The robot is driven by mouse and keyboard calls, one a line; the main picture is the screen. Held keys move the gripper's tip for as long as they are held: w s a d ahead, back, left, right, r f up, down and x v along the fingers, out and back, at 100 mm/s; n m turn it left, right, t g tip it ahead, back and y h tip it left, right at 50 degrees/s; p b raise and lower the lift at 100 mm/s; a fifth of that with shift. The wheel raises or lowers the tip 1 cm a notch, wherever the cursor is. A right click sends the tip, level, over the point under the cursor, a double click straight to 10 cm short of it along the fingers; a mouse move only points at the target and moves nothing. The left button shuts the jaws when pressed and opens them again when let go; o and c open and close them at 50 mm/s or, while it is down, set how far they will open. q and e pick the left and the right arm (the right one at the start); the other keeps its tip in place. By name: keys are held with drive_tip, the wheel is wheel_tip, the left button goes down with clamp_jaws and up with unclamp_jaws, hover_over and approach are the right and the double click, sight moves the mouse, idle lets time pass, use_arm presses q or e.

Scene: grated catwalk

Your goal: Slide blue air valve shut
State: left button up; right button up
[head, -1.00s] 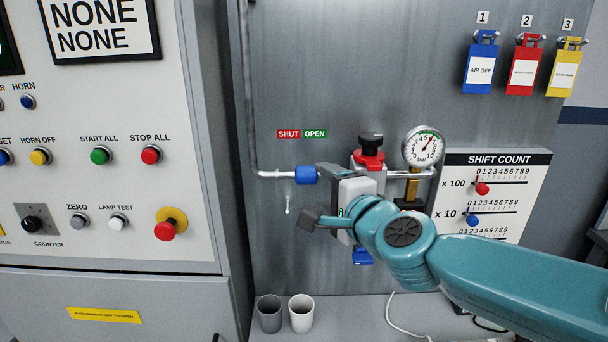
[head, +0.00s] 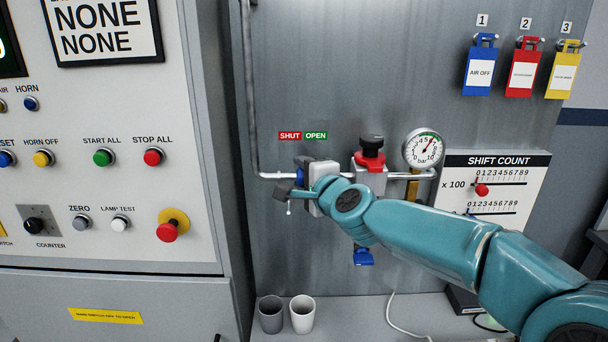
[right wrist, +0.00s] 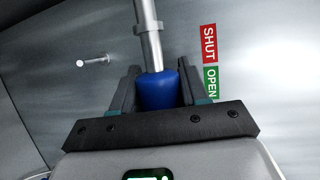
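The blue air valve is a blue sleeve (head: 300,177) on a thin grey pipe, mostly hidden behind my right gripper in the head view. In the right wrist view the sleeve (right wrist: 158,90) sits between my two dark fingers, beside the green OPEN label (right wrist: 211,82); the red SHUT label (right wrist: 208,43) is farther along the pipe. My right gripper (head: 299,180) is around the sleeve, one finger on each side. The fingers look open; whether they touch the sleeve I cannot tell. My left gripper is not in view.
A valve with a black knob and red collar (head: 370,153) and a pressure gauge (head: 424,149) stand to the right of the sleeve. A small peg (right wrist: 93,62) sticks out of the panel near the pipe. Two cups (head: 302,313) stand on the ledge below. A button cabinet (head: 120,215) is at left.

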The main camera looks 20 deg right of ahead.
sight(292, 178)
drive_tip(key=shift+c, duration=1.1)
drive_tip(key=shift+w+a+r+p, duration=0.1)
drive_tip(key=shift+w+a+p, duration=0.1)
drive_tip(key=shift+a+p, duration=0.4)
drive_tip(key=shift+w+a+r+p, duration=0.15)
drive_tip(key=shift+a+p, duration=0.15)
drive_tip(key=shift+a, duration=0.5)
drive_tip(key=shift+w+a+f, duration=0.1)
drive_tip(key=shift+a+f, duration=0.15)
drive_tip(key=shift+a, duration=0.05)
drive_tip(key=shift+d, duration=0.1)
drive_tip(key=o, duration=0.8)
drive_tip(key=shift+o, duration=0.8)
drive_tip(key=shift+a, duration=0.2)
drive_tip(key=shift+d, duration=0.1)
drive_tip(key=shift+d, duration=0.1)
